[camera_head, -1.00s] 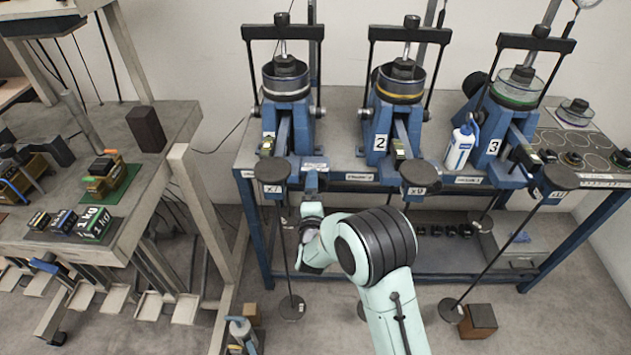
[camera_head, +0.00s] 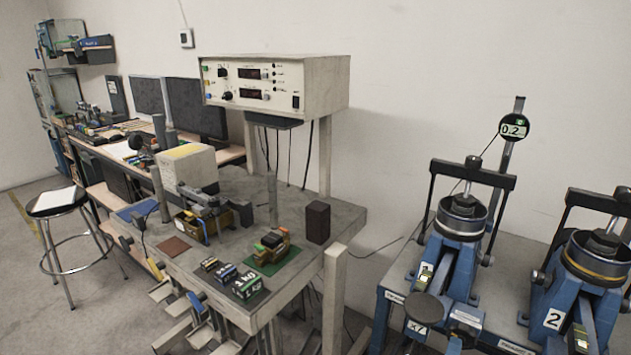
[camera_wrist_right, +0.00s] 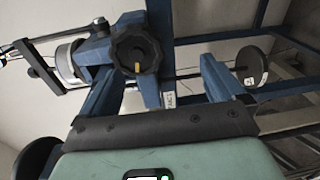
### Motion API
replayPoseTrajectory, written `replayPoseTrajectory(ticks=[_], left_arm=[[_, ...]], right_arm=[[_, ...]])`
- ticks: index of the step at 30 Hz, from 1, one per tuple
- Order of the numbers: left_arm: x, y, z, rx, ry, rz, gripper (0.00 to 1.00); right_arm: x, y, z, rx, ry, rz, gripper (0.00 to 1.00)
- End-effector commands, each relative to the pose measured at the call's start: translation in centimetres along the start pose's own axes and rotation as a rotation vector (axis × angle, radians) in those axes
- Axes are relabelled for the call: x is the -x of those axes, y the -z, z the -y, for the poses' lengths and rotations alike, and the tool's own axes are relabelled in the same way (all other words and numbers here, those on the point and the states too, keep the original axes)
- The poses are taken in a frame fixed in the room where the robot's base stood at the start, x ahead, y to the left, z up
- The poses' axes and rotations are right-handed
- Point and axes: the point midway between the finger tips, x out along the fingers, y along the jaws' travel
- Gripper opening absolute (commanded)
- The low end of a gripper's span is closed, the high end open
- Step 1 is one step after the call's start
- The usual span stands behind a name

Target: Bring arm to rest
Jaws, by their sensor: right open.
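My right gripper (camera_wrist_right: 160,84) shows in the right wrist view, its two blue fingers spread apart and nothing held between them. Beyond the fingers is a black knob (camera_wrist_right: 136,48) on a blue press frame. I cannot tell whether a finger touches the frame. A round dark plate (camera_wrist_right: 238,66) is past the right finger. Neither of my arms shows in the head view now, and my left gripper is in neither view.
Two blue presses, the first (camera_head: 440,262) and the second (camera_head: 590,290), stand on a bench at the right. A stool (camera_head: 65,200) stands far left. Floor shows at lower left.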

Motion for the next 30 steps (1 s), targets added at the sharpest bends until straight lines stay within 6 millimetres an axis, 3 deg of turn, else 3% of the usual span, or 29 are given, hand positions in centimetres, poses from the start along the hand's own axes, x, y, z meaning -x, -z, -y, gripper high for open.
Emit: replayPoseTrajectory(ticks=[5, 8, 12, 15, 18, 22, 25, 30], left_arm=[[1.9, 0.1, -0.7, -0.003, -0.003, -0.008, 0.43], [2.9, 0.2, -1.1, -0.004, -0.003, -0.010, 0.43], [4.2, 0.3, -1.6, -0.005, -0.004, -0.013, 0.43], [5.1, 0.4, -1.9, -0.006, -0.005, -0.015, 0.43], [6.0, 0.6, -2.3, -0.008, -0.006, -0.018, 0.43], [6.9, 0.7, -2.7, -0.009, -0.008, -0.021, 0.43], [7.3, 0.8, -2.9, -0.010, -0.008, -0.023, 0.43], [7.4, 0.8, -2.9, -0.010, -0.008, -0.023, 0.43]], right_arm=[[3.6, 1.6, 10.0, -0.271, 0.359, -0.086, 0.96], [7.5, 2.1, 15.8, -0.452, 0.604, -0.062, 0.96], [14.6, 2.0, 22.4, -0.689, 0.944, 0.072, 0.96], [20.6, 1.6, 25.6, -0.838, 1.176, 0.237, 0.96], [26.7, 1.1, 27.4, -0.954, 1.373, 0.440, 0.96], [33.1, 0.6, 28.1, -1.042, 1.550, 0.694, 0.96], [36.1, 0.3, 27.9, -1.072, 1.623, 0.832, 0.96], [37.9, 0.2, 27.8, -1.087, 1.662, 0.922, 0.96]])
